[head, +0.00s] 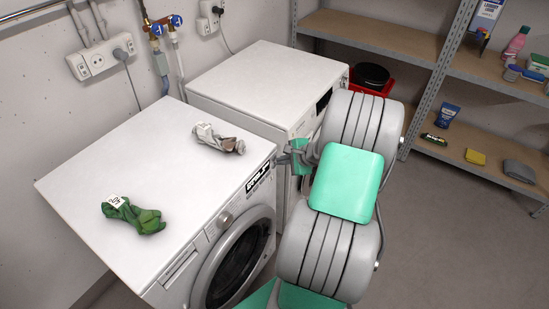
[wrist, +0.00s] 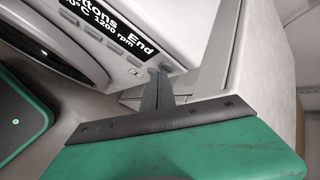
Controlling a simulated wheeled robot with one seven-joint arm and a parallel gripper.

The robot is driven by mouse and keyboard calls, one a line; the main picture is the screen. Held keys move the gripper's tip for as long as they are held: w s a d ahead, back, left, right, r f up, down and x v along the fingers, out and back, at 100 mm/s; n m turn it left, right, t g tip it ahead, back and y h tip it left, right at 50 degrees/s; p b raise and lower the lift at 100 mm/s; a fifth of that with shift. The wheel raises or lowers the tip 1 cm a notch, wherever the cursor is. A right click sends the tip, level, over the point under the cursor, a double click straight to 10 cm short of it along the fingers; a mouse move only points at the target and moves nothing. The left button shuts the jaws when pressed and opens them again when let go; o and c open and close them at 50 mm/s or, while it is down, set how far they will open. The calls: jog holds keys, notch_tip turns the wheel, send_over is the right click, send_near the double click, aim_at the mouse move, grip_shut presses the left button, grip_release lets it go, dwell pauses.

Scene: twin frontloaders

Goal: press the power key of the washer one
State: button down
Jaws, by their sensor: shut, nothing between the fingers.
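The near white washer (head: 160,240) has a lit display (head: 258,177) on its front panel. In the wrist view the same display (wrist: 115,28) reads "Cottons End" and "1200 rpm", with a row of small keys (wrist: 134,60) beside it. My gripper (head: 280,159) is shut and empty at the panel's right end, close to the top front corner. In the wrist view my fingertips (wrist: 165,74) overlap a small round grey spot on the panel that looks like a key. The fingers partly hide it, and I cannot tell whether they touch it.
A second white washer (head: 262,80) stands right behind my gripper's side of the near one. A green cloth (head: 135,216) and a grey crumpled cloth (head: 218,139) lie on the near washer's top. Shelves (head: 400,45) stand at the right; the floor (head: 450,240) there is clear.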

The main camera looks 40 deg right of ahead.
jog(key=shift+w, duration=0.1)
dwell(0.3)
jog(key=shift+s+d, duration=0.15)
jog(key=shift+s, duration=0.4)
jog(key=s+d+p, duration=0.1)
jog(key=s+d, duration=0.1)
jog(key=s, duration=0.3)
jog(key=shift+s, duration=0.35)
jog(key=shift+s, duration=0.1)
jog(key=shift+s+d+p, duration=0.15)
jog(key=shift+s+p, duration=0.2)
jog(key=shift+s+d, duration=0.2)
jog(key=shift+s, duration=0.3)
jog(key=shift+s+d, duration=0.1)
jog(key=shift+s, duration=0.2)
